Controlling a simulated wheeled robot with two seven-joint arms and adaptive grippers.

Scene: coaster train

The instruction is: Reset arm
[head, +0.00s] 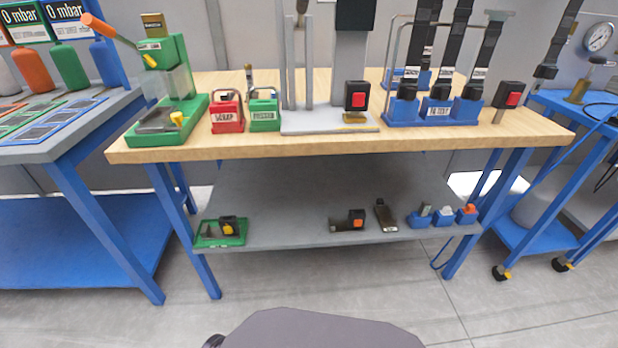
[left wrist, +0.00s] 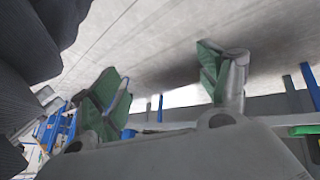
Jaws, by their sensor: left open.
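My left gripper (left wrist: 160,82) shows in the left wrist view, with its two green-padded fingers spread wide apart. Nothing is between them. Behind the fingers is a plain pale surface, with blue posts low in the picture. Neither gripper shows in the head view, and my right gripper is in no view. The wooden-topped workbench (head: 345,149) stands in front of me in the head view. No arm is over it.
On the bench are a green press (head: 178,80), a red box (head: 227,112), a green box (head: 264,113) and a blue rack (head: 435,112). Small parts lie on the lower grey shelf (head: 290,215). A side table (head: 60,145) is left, a blue cart (head: 575,103) right. Floor in front is clear.

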